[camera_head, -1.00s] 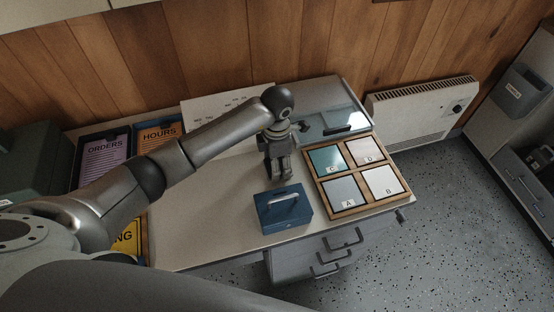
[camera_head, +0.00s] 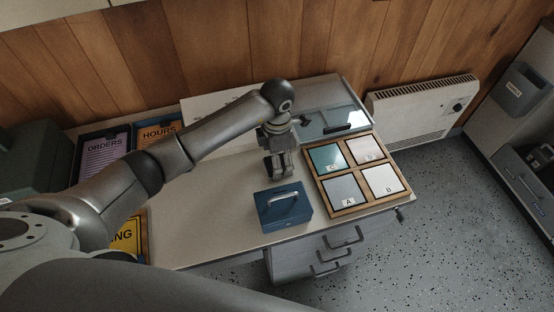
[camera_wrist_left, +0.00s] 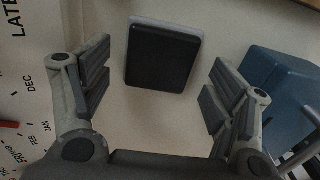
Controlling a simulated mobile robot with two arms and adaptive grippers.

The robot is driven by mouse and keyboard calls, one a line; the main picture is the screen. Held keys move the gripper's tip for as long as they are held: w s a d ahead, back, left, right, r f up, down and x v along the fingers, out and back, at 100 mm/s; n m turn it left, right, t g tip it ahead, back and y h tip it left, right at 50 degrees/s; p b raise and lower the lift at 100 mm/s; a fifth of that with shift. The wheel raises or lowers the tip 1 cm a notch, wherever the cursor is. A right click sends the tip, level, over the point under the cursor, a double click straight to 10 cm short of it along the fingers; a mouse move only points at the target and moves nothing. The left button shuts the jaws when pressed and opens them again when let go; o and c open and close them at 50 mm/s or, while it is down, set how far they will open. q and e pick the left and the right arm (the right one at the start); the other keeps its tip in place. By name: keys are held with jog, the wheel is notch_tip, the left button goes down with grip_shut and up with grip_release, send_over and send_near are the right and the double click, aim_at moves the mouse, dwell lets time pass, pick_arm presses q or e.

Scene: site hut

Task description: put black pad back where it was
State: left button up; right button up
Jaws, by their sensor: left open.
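The black pad (camera_wrist_left: 162,58) shows in the left wrist view as a dark rounded square with a pale edge. It lies on the light desk top, beyond and between my open fingers, and neither finger touches it. In the head view I cannot make it out; my left gripper and arm probably cover it. My left gripper (camera_head: 276,168) points down over the desk, behind the blue box, and is empty; its spread fingers also show in the left wrist view (camera_wrist_left: 158,95). My right gripper is in neither view.
A blue box with a handle (camera_head: 284,207) stands in front of my gripper. A wooden tray (camera_head: 352,208) with lettered tiles A to D is right of it. A glass plate (camera_head: 318,122) with a dark bar lies behind. A printed sheet (camera_wrist_left: 22,110) lies left. Desk left of my gripper is bare.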

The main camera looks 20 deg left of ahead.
pick_arm(q)
notch_tip(320, 180, up, 11)
jog(key=b, duration=0.1)
jog(key=shift+f, duration=0.2)
dwell(0.5)
